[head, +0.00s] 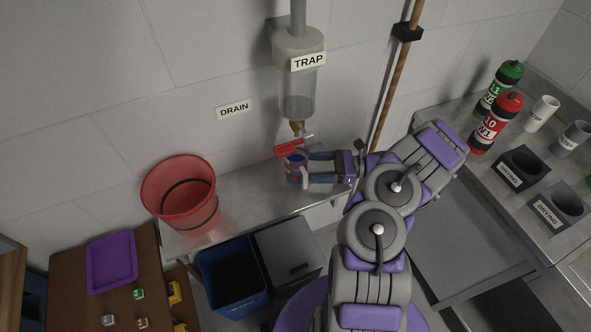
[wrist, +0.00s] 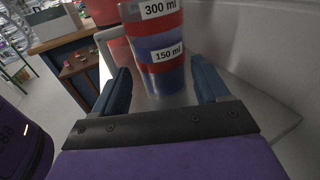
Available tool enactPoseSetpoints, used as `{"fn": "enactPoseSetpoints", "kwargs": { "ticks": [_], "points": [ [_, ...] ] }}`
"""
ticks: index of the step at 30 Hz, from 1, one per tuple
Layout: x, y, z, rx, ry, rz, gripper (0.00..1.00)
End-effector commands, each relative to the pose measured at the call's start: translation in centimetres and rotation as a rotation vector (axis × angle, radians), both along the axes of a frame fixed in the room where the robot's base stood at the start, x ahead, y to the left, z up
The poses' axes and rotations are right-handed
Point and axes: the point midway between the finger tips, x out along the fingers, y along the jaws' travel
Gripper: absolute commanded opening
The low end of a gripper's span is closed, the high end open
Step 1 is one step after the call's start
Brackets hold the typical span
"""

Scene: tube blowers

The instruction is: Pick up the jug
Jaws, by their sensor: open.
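The jug (head: 293,168) is a clear cup with red and blue bands and stands on the grey counter under the trap's tap. In the wrist view the jug (wrist: 155,50) carries labels "300 ml" and "150 ml", and its top is cut off. My gripper (head: 307,168) is open, reaching in from the right with its fingers level with the jug. In the wrist view the two blue fingers of my gripper (wrist: 163,82) lie on either side of the jug's lower part, with gaps showing. A pale handle-like strip shows left of the jug.
The trap (head: 298,75) with a red tap lever (head: 293,146) hangs just above the jug. A red bucket (head: 180,195) stands to the left on the counter. A wooden pole (head: 392,85) stands behind my arm. A blue bin (head: 231,276) is below the counter's front.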

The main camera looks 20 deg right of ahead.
Motion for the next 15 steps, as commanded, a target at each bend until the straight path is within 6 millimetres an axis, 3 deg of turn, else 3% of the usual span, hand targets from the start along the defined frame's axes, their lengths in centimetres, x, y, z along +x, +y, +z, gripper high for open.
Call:
{"fn": "enactPoseSetpoints", "kwargs": {
  "ticks": [10,15],
  "points": [
    [1.5,4.2,0.1,-0.001,-0.003,0.004,0.74],
    [1.8,5.1,0.2,-0.004,0.001,0.000,0.74]
  ]
}}
